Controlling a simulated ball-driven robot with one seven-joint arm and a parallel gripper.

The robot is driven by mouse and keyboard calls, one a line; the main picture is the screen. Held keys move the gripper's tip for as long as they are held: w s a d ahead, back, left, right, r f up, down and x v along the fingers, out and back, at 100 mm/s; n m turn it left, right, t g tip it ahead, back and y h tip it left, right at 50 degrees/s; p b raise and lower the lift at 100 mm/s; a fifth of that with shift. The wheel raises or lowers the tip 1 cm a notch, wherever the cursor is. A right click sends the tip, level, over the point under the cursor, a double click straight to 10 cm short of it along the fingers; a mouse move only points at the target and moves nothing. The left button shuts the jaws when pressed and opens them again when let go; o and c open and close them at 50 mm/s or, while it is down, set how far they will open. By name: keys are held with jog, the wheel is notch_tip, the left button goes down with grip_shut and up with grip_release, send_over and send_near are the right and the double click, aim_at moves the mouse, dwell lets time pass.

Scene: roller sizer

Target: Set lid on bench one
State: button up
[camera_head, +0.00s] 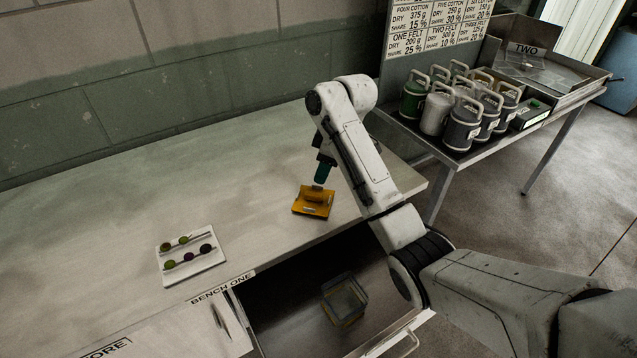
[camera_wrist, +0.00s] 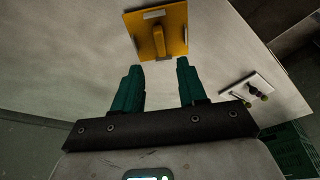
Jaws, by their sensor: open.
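The lid (camera_head: 314,203) is an orange-yellow square plate with a raised grip, lying on the bench (camera_head: 110,215) labelled BENCH ONE. The lid also shows in the wrist view (camera_wrist: 157,32), just beyond the fingertips, with its upright grip roughly between the finger lines. My gripper (camera_head: 321,178) is just above the lid in the head view. Its two green fingers (camera_wrist: 154,65) are apart with nothing between them. Whether a finger touches the lid cannot be told.
A white tray with several small round pieces (camera_head: 193,256) lies on the bench to the left. An open drawer (camera_head: 290,312) below holds a clear square container (camera_head: 344,298). Several lidded canisters (camera_head: 465,110) stand on a side table at right. The bench's left part is clear.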

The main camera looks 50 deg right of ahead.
jog(key=shift+p+v, duration=0.55)
jog(key=shift+v, duration=1.15)
